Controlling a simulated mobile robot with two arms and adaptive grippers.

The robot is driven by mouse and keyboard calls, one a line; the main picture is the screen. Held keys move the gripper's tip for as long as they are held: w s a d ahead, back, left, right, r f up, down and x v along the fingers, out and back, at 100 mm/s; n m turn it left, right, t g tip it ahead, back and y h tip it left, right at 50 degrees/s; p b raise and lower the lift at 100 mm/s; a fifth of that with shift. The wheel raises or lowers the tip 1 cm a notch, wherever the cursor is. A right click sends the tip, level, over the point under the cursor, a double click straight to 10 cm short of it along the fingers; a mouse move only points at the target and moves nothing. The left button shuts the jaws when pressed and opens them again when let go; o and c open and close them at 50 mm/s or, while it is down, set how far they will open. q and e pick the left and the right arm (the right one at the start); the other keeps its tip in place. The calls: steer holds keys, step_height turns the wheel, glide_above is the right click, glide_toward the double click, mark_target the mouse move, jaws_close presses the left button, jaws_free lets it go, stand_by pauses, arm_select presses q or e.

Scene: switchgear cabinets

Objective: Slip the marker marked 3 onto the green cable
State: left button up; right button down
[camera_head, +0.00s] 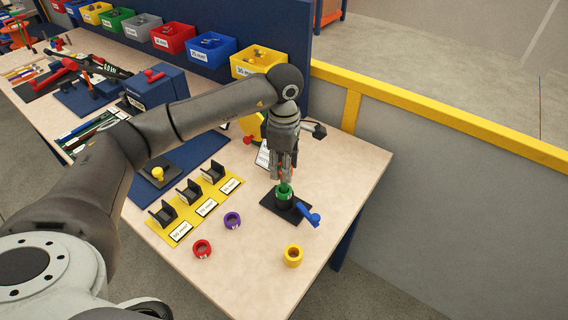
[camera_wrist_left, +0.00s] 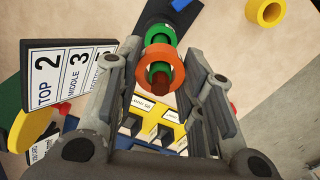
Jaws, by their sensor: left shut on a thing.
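The green cable (camera_head: 285,187) stands upright in a black base with a blue lever (camera_head: 311,217). A green ring (camera_wrist_left: 159,36) sits low around it. My left gripper (camera_head: 284,177) points down over the cable, its fingers shut on an orange ring marker (camera_wrist_left: 153,52). In the left wrist view the green cable shows through the marker's hole, and a brownish tip (camera_wrist_left: 161,84) overlaps its lower rim, so the marker seems to be around the cable's upper end, above the green ring. No number shows on the marker. My right gripper is not in view.
Loose red (camera_head: 202,248), purple (camera_head: 232,219) and yellow (camera_head: 293,256) rings lie on the table. A sign (camera_wrist_left: 70,75) reading TOP 2, MIDDLE 3 stands close beside the gripper. A yellow plate with black holders (camera_head: 188,190) is to the left. The table's right edge is near.

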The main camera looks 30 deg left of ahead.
arm_select(q)
steer(key=o, duration=0.8)
steer(key=shift+o, duration=0.2)
step_height(320, 180, up, 12)
steer(key=shift+f, duration=0.1)
stand_by(0.6)
